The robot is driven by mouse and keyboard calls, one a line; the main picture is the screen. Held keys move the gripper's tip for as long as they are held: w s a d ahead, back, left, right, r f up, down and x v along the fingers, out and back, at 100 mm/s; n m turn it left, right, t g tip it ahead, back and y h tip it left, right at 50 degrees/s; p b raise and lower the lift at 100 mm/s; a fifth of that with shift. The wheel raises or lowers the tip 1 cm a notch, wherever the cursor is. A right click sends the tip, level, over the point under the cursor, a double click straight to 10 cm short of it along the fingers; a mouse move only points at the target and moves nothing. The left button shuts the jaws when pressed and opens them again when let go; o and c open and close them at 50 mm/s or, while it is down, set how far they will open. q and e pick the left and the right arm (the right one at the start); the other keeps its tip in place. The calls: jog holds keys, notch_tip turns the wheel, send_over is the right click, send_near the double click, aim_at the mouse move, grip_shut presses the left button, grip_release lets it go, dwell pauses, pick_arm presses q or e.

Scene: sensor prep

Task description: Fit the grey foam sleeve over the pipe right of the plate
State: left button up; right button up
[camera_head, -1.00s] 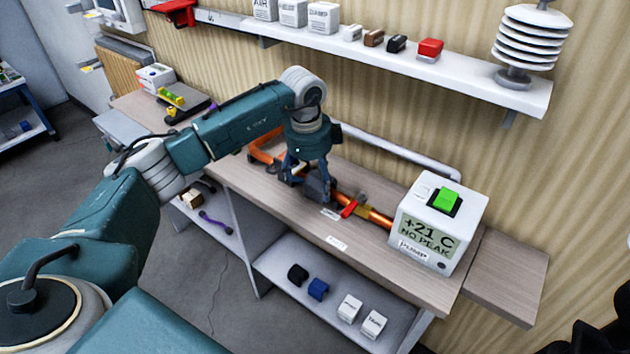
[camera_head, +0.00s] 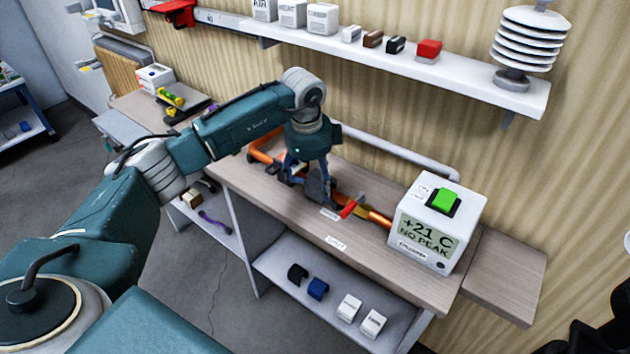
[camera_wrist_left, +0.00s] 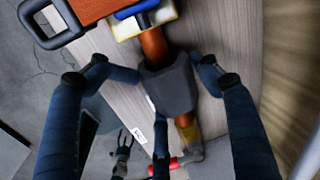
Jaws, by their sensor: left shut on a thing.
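A dark grey foam sleeve (camera_wrist_left: 168,85) lies over the copper pipe (camera_wrist_left: 154,45) in the left wrist view; how far it wraps around is hidden. In the head view the sleeve (camera_head: 318,186) shows below my left gripper (camera_head: 308,180). My left gripper is shut on it, with a finger on each side in the wrist view (camera_wrist_left: 160,80). A pale plate with a yellowish edge (camera_wrist_left: 124,29) and a blue piece crosses the pipe at the top of the wrist view. A dark shape (camera_head: 602,338), apparently part of my right arm, shows in the lower right corner; its fingers are unclear.
A red valve lever (camera_head: 352,206) stands on the pipe just right of the sleeve. A white display box (camera_head: 436,222) with a green button is farther right. Black, blue and white pieces lie on the lower shelf (camera_head: 270,262). The bench front (camera_head: 290,225) is mostly clear.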

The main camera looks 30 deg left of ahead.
pick_arm(q)
jog(key=shift+f+b, duration=0.3)
jog(key=shift+f, duration=0.2)
dwell(0.5)
jog(key=o, duration=1.5)
jog(key=shift+o, duration=1.1)
jog(key=shift+r, duration=0.1)
jog(key=shift+r+p, duration=2.6)
jog(key=shift+r, duration=0.9)
jog(key=shift+f, duration=0.1)
